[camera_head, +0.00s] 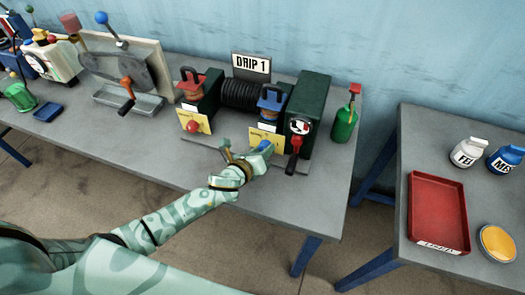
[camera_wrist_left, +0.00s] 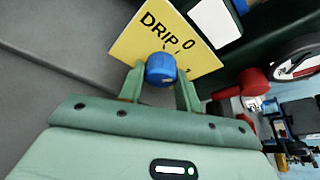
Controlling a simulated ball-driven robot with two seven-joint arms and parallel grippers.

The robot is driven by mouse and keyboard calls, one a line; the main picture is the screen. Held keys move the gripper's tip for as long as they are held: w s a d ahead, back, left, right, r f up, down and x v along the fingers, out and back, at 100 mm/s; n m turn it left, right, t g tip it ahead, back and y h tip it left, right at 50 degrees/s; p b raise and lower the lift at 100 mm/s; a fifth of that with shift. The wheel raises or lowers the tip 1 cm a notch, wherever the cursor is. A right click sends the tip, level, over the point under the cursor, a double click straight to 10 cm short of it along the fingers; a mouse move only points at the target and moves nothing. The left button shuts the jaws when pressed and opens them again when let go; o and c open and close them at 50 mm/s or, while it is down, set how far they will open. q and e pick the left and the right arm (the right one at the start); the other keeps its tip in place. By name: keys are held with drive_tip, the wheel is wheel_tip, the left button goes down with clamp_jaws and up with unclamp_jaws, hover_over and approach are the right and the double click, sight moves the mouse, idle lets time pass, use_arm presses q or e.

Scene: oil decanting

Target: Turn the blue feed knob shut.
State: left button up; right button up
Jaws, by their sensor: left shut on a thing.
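The blue feed knob (camera_wrist_left: 161,68) sits in front of a yellow plate (camera_wrist_left: 140,38) lettered "DRIP" in the left wrist view. In the head view the blue knob (camera_head: 265,145) shows at the front of the green machine (camera_head: 305,100) under the "DRIP 1" sign (camera_head: 251,66). My left gripper (camera_wrist_left: 160,80) is shut on the blue knob, with one finger on each side of it. It also shows in the head view (camera_head: 258,151), at the end of my left arm. The knob's pointer marking is too small to read. My right gripper is not in view.
A red knob (camera_head: 193,127) sits to the left on the same machine. A green bottle (camera_head: 345,120) stands at the table's right end. The table front (camera_head: 150,150) is clear. A red tray (camera_head: 439,211) lies on another table.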

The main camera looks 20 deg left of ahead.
use_arm(q)
drive_tip(key=shift+f+n+h+b, duration=0.25)
drive_tip(key=shift+n+h+b, duration=0.4)
drive_tip(key=shift+n, duration=0.25)
drive_tip(key=shift+a+r+n+t+h+b, duration=0.1)
drive_tip(key=shift+n+t+h+b, duration=0.3)
drive_tip(key=shift+n+b, duration=0.4)
drive_tip(key=o, duration=1)
drive_tip(key=shift+s, duration=0.1)
